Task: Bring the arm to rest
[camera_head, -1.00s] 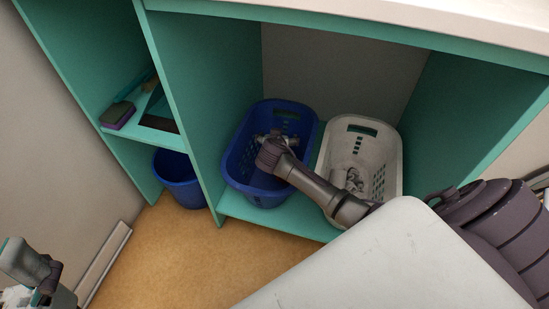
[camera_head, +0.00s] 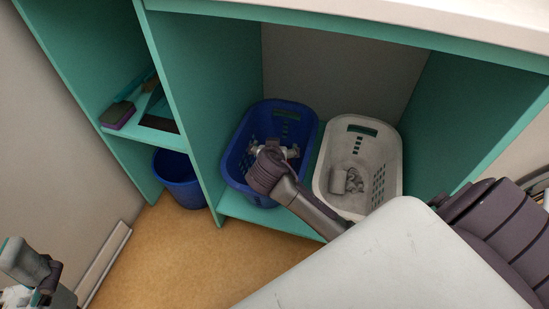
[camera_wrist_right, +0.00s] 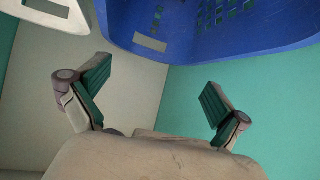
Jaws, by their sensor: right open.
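My right arm reaches into the teal shelf bay, and my right gripper (camera_head: 278,150) is over the blue basket (camera_head: 232,165) in the head view. In the right wrist view, my right gripper (camera_wrist_right: 156,90) has its two teal-padded fingers spread wide with nothing between them. The blue basket's rim and slotted wall (camera_wrist_right: 265,35) fill the top of that view. My left gripper (camera_head: 30,272) shows partly at the lower left corner of the head view; whether its fingers are apart is unclear. The arm hides part of the blue basket's inside.
A whitish basket (camera_head: 388,160) holding crumpled grey items (camera_head: 350,182) stands right of the blue one. A teal divider (camera_head: 180,100) and side panel flank the baskets. A blue bin (camera_head: 180,185) and a sponge (camera_head: 118,115) are left. The wooden floor (camera_head: 170,260) is clear.

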